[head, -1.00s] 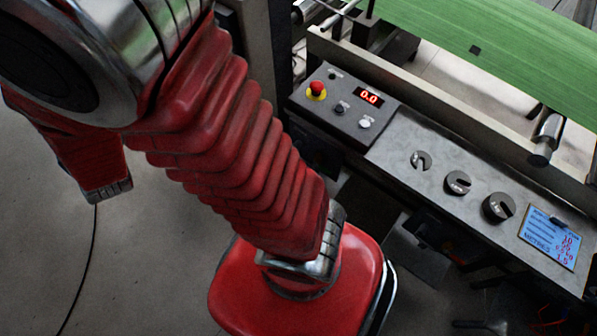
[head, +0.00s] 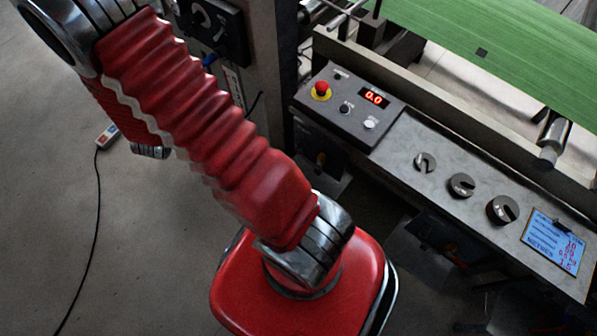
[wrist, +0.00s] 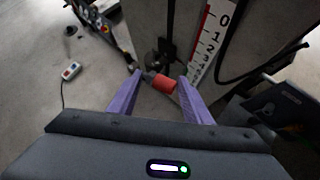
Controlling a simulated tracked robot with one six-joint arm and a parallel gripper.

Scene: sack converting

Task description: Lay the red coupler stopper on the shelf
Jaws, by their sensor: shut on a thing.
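My gripper (wrist: 160,78) has two purple fingers in the wrist view. It is shut on the red coupler stopper (wrist: 164,84), a small red cylinder with a dark grey end, held crosswise between the fingertips. The stopper is in the air over the floor. The gripper and stopper cannot be made out in the head view. A grey metal ledge (head: 405,150) runs along the machine at the right of the head view; I cannot tell whether it is the shelf. Several dark slotted discs (head: 462,186) and a blue display card (head: 553,242) are on it.
A control box with a red emergency button (head: 321,90) adjoins the ledge. Green sheet (head: 490,45) runs behind it. A dark cabinet post stands near my arm. A white power strip (wrist: 71,70) and cable lie on the floor. A numbered scale (wrist: 211,40) stands beyond the fingers.

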